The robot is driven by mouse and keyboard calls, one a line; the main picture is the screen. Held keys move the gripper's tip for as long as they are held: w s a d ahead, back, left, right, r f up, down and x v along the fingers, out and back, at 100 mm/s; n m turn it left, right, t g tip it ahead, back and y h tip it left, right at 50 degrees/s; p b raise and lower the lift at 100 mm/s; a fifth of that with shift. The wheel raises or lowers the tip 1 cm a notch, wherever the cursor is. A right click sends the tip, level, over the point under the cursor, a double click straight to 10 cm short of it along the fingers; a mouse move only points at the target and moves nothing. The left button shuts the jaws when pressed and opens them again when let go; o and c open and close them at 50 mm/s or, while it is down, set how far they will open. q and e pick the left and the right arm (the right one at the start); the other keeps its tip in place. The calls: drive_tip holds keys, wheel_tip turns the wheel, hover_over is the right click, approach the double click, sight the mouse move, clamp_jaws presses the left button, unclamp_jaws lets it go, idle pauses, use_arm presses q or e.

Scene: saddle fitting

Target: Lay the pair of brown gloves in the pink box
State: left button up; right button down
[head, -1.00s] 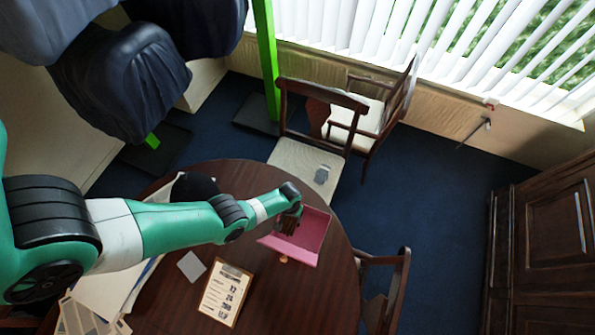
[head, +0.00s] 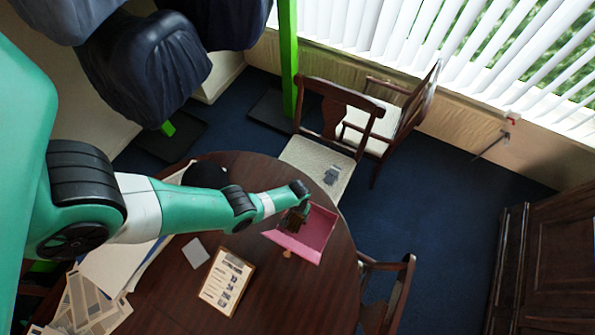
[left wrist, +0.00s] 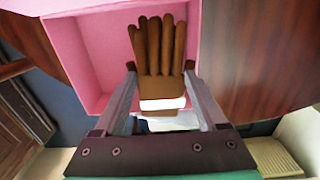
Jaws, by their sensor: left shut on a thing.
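The pair of brown gloves (left wrist: 160,48) is between the two fingers of my left gripper (left wrist: 163,78) in the left wrist view, fingers of the gloves pointing away from me. My left gripper is shut on the gloves near their cuff. The pink box (head: 318,228) is open and stands on the round table; it also shows in the left wrist view (left wrist: 100,50). In the head view my left gripper (head: 297,212) and the gloves are at the box's left side, over its opening. I cannot tell whether the gloves touch the box. My right gripper is not in view.
The dark round table (head: 315,295) also holds a clipboard (head: 227,282), a grey card (head: 195,252), papers (head: 120,265) and a black round thing (head: 205,174). Chairs (head: 385,290) stand around the table. Bare table lies in front of the box.

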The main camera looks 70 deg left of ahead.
use_arm(q)
drive_tip(key=shift+f, duration=0.2)
drive_tip(key=shift+f+b, duration=0.35)
drive_tip(key=shift+b, duration=0.2)
drive_tip(key=shift+f, duration=0.15)
idle(0.3)
drive_tip(key=shift+f+b, duration=0.35)
drive_tip(key=shift+b, duration=0.15)
drive_tip(key=shift+f+b, duration=0.35)
idle(0.4)
idle(0.5)
drive_tip(key=o, duration=1.3)
